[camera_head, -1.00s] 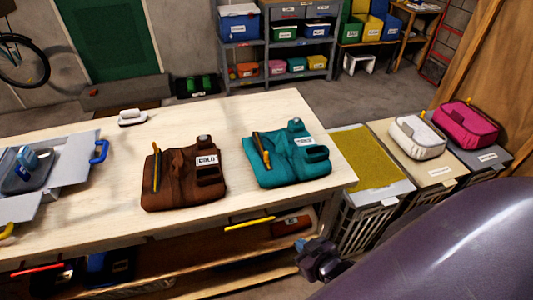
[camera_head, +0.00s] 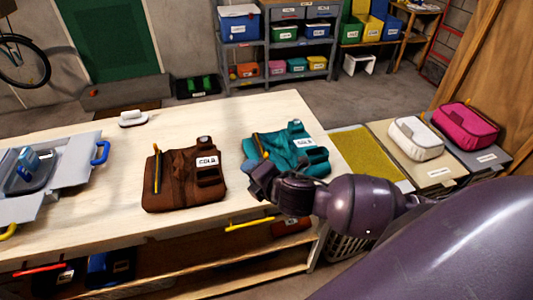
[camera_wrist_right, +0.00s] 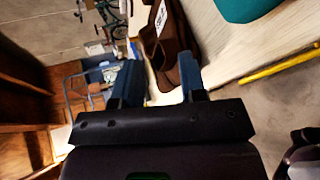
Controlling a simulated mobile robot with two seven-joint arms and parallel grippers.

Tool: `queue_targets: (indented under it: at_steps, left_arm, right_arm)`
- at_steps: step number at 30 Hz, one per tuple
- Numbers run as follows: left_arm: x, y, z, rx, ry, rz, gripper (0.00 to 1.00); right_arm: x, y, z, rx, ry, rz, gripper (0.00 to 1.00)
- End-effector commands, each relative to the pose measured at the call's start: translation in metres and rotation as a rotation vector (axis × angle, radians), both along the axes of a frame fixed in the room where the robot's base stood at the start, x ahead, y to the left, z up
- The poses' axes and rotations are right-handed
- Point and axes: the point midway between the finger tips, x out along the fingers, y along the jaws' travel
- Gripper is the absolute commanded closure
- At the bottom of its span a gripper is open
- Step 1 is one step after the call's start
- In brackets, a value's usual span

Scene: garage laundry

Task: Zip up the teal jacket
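The teal jacket (camera_head: 300,145) lies folded at the right end of the wooden table, with a white label and a yellow-orange strip (camera_head: 258,146) along its left side. My right gripper (camera_head: 256,183) is in front of the jacket's lower left corner and hides part of it. In the right wrist view this gripper (camera_wrist_right: 158,80) has its two blue fingers apart with nothing held between them. A corner of the teal jacket (camera_wrist_right: 245,8) shows at the top of that view. My left gripper is not in view.
A brown jacket (camera_head: 183,182) with a yellow-orange strip lies left of the teal one. A grey open box (camera_head: 72,168) and a white brush-like object (camera_head: 132,118) are farther left. Lidded bins, one with a yellow top (camera_head: 365,152), stand right of the table. The table behind the jackets is clear.

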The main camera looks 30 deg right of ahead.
Motion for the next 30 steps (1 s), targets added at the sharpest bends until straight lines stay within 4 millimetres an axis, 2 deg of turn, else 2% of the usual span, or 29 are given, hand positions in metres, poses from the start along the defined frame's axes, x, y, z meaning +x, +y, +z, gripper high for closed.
queue_targets:
  at_steps: [1, 6, 12, 15, 23, 30]
  left_arm:
    - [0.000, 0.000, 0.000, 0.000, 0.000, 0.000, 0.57]
    - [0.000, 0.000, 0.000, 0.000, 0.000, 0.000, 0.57]
    - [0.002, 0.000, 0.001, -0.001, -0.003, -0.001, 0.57]
    - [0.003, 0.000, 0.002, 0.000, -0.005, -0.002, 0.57]
    - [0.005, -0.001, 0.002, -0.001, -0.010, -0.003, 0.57]
    - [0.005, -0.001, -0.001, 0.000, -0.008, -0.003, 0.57]
  right_arm:
    - [0.000, -0.006, 0.003, -0.139, -0.015, 0.023, 0.62]
    - [-0.012, -0.028, 0.001, -0.591, -0.014, 0.079, 0.62]
    - [-0.021, -0.046, 0.003, -0.986, 0.032, 0.114, 0.62]
    - [-0.023, -0.053, 0.003, -1.110, 0.061, 0.129, 0.62]
    - [-0.019, -0.057, 0.001, -1.213, 0.082, 0.167, 0.62]
    - [0.009, -0.065, -0.011, -1.210, 0.083, 0.165, 0.62]
